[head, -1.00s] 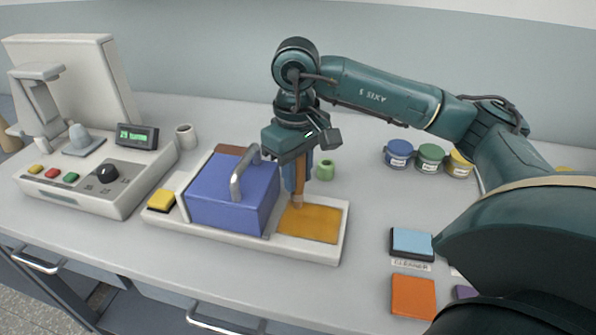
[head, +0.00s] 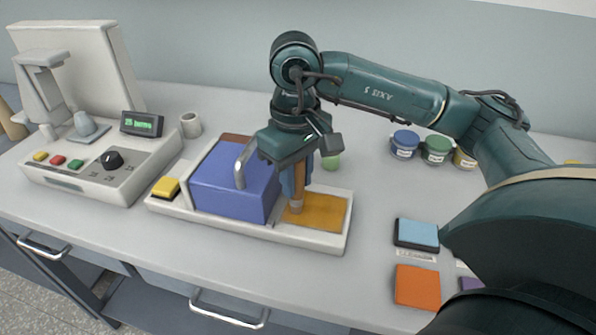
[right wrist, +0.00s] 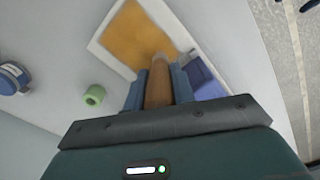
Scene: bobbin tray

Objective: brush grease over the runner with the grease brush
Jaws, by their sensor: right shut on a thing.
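My right gripper (head: 297,165) is shut on the grease brush (head: 298,188), which has a brown handle and hangs down nearly upright. The brush handle also shows between the fingers in the right wrist view (right wrist: 158,85). The brush's pale lower end is at the left part of an amber panel (head: 325,212) in a long white tray, probably the runner. I cannot tell whether the bristles touch it. A blue block (head: 225,185) with a grey handle sits just left of the brush on the same tray. My left gripper is not in view.
A white machine (head: 85,150) with buttons and a dial stands at the left. A green ring (head: 331,161) lies behind the tray. Several lidded pots (head: 404,145) stand at the back right. Blue (head: 416,232) and orange (head: 417,286) pads lie at the right.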

